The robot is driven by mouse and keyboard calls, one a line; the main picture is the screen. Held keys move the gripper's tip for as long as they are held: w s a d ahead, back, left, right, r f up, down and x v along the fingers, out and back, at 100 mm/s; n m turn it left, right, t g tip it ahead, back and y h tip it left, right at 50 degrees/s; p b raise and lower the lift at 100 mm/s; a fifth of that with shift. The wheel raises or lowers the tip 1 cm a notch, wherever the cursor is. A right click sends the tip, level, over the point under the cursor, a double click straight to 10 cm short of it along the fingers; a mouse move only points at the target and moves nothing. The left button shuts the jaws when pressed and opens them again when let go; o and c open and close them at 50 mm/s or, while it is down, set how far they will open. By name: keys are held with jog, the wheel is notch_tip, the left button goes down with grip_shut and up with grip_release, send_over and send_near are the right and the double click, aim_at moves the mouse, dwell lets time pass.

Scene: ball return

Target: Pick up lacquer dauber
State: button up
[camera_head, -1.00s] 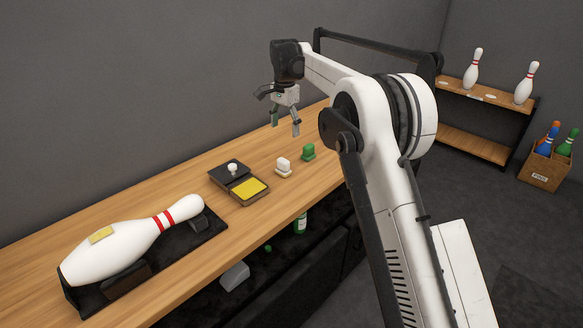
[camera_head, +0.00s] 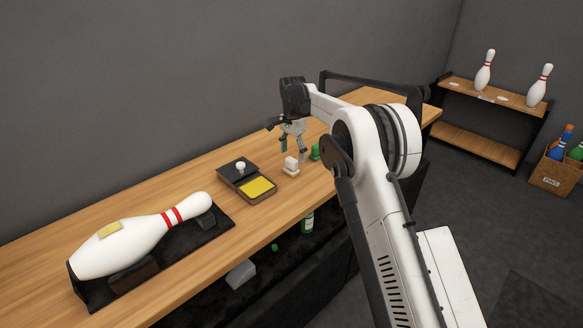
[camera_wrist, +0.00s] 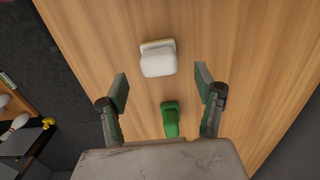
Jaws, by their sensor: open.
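A white block-shaped dauber with a pale base (camera_head: 291,165) stands on the wooden bench, and a green one (camera_head: 315,152) stands just beyond it. No label shows which is the lacquer dauber. My gripper (camera_head: 293,149) is open and empty above the bench, close to both. In the wrist view, the white dauber (camera_wrist: 158,58) lies ahead of my open fingers (camera_wrist: 161,88). The green dauber (camera_wrist: 170,120) appears between the two fingers, below them and apart from them.
A tray with a yellow pad (camera_head: 258,187) and a white-knobbed black section sits left of the daubers. A bowling pin (camera_head: 140,236) lies in a black cradle at the near left. A grey wall runs behind the bench (camera_head: 190,170). Pins stand on a shelf (camera_head: 492,93) at the right.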

aim_at(291, 159)
jog(key=f, duration=0.5)
jog(key=shift+s+a+f, duration=0.1)
jog(key=shift+s+a, duration=0.15)
jog(key=c, duration=1.3)
jog(key=shift+c, duration=0.2)
jog(key=shift+r, duration=0.7)
notch_tip(291, 159, up, 3)
jog(key=shift+f, duration=0.2)
jog(key=s+a+r, duration=0.7)
jog(key=s+a, duration=0.1)
jog(key=shift+s+b, duration=0.3)
